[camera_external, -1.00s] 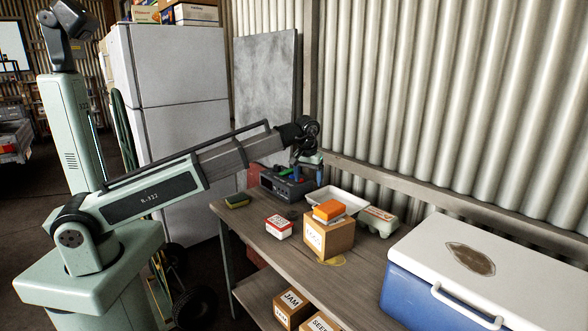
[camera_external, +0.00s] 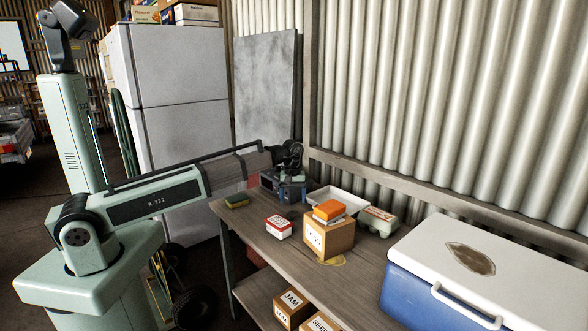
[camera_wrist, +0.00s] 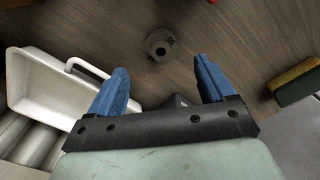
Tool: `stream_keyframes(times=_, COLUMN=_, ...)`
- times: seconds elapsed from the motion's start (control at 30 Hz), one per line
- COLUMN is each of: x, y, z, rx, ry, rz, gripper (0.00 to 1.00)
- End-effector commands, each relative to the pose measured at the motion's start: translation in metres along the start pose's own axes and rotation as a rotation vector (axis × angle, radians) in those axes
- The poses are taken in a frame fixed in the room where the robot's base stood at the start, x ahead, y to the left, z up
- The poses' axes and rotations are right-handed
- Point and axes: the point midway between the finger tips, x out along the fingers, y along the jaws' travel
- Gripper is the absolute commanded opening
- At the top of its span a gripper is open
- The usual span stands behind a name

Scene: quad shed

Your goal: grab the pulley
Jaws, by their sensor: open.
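The pulley, a small round grey metal piece with a hole in its middle (camera_wrist: 160,44), lies on the wooden bench top in the wrist view. My gripper (camera_wrist: 161,64) is open, with its two blue fingers apart and nothing between them. In the wrist view the pulley lies just beyond the fingertips, roughly centred between them. In the external view my gripper (camera_external: 292,192) is low over the back left of the bench, and I cannot make out the pulley there.
A white tray (camera_wrist: 40,88) with a handle is left of the fingers in the wrist view. A yellow-green sponge (camera_wrist: 297,82) lies to the right. A red-white box (camera_external: 278,229), a cardboard box (camera_external: 330,243), an egg carton (camera_external: 376,220) and a cooler (camera_external: 470,280) stand on the bench (camera_external: 270,265).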

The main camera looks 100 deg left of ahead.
Motion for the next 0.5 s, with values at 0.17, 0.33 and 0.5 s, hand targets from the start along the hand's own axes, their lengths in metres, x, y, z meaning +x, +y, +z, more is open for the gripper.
stream_keyframes(times=0.17, x=0.013, y=0.000, z=0.000, rx=0.001, ry=0.000, rz=-0.001, gripper=0.82)
stream_keyframes(times=0.33, x=0.017, y=0.000, z=0.000, rx=0.001, ry=0.000, rz=0.000, gripper=0.82)
stream_keyframes(times=0.5, x=0.030, y=-0.001, z=0.001, rx=0.001, ry=-0.001, rz=-0.002, gripper=0.82)
